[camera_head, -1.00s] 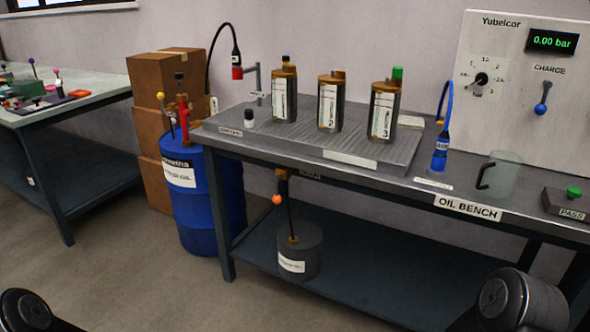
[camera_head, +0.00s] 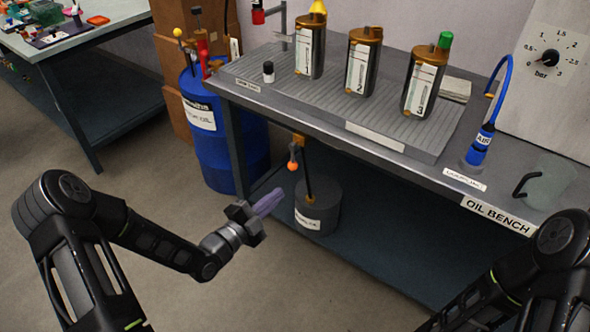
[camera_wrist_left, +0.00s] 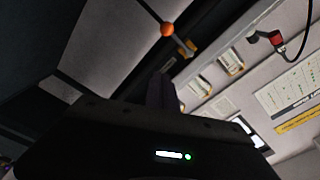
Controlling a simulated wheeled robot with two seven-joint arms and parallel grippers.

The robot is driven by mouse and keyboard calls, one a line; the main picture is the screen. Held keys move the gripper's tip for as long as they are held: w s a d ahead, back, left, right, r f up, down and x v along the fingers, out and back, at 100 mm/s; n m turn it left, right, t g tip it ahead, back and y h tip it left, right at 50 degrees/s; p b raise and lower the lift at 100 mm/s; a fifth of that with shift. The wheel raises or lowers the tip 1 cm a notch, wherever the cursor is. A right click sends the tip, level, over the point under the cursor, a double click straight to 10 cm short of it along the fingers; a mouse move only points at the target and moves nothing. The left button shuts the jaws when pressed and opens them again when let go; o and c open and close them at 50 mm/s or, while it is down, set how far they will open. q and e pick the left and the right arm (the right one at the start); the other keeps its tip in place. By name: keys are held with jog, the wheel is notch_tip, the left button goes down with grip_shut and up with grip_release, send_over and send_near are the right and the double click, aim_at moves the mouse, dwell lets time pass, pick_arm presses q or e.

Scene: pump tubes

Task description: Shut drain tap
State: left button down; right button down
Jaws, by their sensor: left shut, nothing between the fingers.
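The drain tap (camera_head: 298,140) hangs under the front of the oil bench, with a yellow body and a grey lever ending in an orange ball (camera_head: 293,166). In the head view the lever points down. In the left wrist view the tap body (camera_wrist_left: 190,47) and its orange ball (camera_wrist_left: 168,30) show ahead of the fingers. My left gripper (camera_head: 268,202) is shut and empty, apart from the tap, to the lower left of the ball in the head view. My right arm shows at the lower right; its gripper is out of view.
A grey can (camera_head: 318,208) stands on the lower shelf under the tap. A blue drum (camera_head: 222,140) stands left of the bench leg (camera_head: 238,150). Three labelled tubes stand on the ribbed tray (camera_head: 385,120). A clear jug (camera_head: 548,183) is at the right. The floor before the bench is open.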

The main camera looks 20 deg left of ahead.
aim_at(293, 157)
pick_arm(q)
jog(key=shift+w, duration=0.1)
jog(key=w+d+f, duration=0.1)
jog(key=w, duration=1)
jog(key=shift+w+d+f+b, duration=0.15)
jog(key=shift+d+f+b, duration=0.15)
jog(key=shift+b, duration=0.15)
pick_arm(e)
jog(key=shift+f, duration=0.45)
jog(key=shift+f, duration=0.1)
